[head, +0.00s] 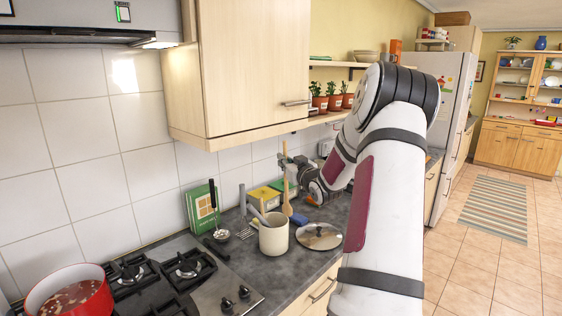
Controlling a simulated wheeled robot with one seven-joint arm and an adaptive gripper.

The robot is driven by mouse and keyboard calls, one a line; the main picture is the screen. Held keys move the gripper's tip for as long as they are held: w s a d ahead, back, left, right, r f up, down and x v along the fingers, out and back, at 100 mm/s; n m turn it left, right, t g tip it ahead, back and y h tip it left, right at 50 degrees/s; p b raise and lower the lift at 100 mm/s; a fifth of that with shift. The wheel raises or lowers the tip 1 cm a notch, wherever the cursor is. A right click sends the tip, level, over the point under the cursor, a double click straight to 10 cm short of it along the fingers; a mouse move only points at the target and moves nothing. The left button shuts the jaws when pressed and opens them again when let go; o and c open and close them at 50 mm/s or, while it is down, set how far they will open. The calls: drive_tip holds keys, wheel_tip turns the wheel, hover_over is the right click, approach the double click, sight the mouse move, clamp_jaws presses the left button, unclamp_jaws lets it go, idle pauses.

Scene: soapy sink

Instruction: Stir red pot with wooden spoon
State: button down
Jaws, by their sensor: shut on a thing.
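The red pot (88,302) stands on the stove at the lower left, partly cut off by the frame. It holds dark pieces in a reddish liquid. The wooden spoon (287,208) is upright, its wider end down, above the counter just behind and to the right of the cream crock. My gripper (289,178) is shut on the wooden spoon's handle, far to the right of the pot. The fingers are small in view and partly covered by my wrist.
The wall cabinet (255,75) overhangs the counter.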

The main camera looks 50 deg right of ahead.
drive_tip(key=s+r, duration=0.1)
drive_tip(key=s, duration=0.7)
drive_tip(key=shift+a, duration=0.45)
idle(0.6)
